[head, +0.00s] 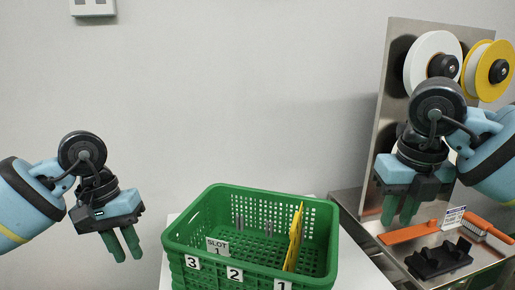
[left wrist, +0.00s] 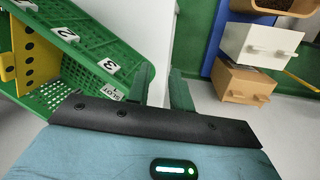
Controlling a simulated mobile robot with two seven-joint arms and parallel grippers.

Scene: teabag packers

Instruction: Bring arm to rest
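My left gripper (head: 124,247) hangs in the air left of the green crate, fingers pointing down. In the left wrist view its two green fingers (left wrist: 162,88) stand apart with nothing between them. My right gripper (head: 401,208) hangs at the right, in front of the metal panel and above the steel tray, with its fingers apart and nothing seen between them. The green crate (head: 205,257) stands between the grippers, apart from both. It also shows in the left wrist view (left wrist: 75,65).
A yellow divider (head: 295,237) stands in the crate, which sits on a white table (head: 352,270). Tape rolls (head: 416,62) hang on the panel (head: 397,45).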

